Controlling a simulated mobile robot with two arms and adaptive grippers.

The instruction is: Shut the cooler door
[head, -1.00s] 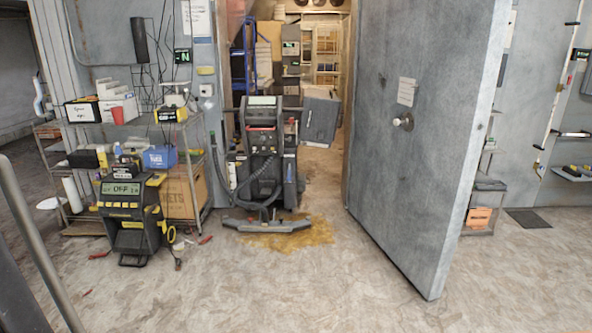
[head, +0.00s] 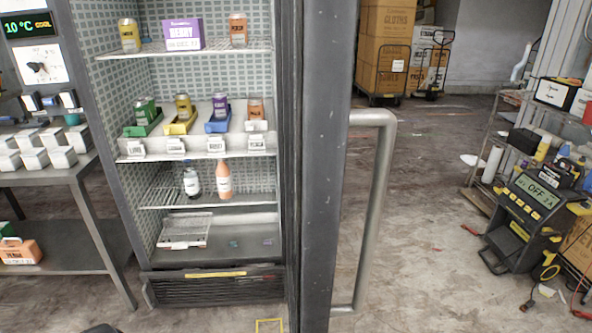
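The cooler (head: 277,180) stands in the left half of the head view with its front open. Its door (head: 326,170) is swung out toward me and shows nearly edge-on, hinged side hard to make out. A long grey bar handle (head: 376,200) is on the door's right side. Cans and a purple box stand on the top shelf (head: 190,48), cans in coloured holders below, and two bottles on the lower shelf (head: 165,203). Neither of my grippers is in view.
A metal table (head: 50,178) with small white boxes stands left of the cooler. A black and yellow machine (head: 525,215) and a wire shelf (head: 490,150) are at the right. Cartons (head: 385,48) stand at the back.

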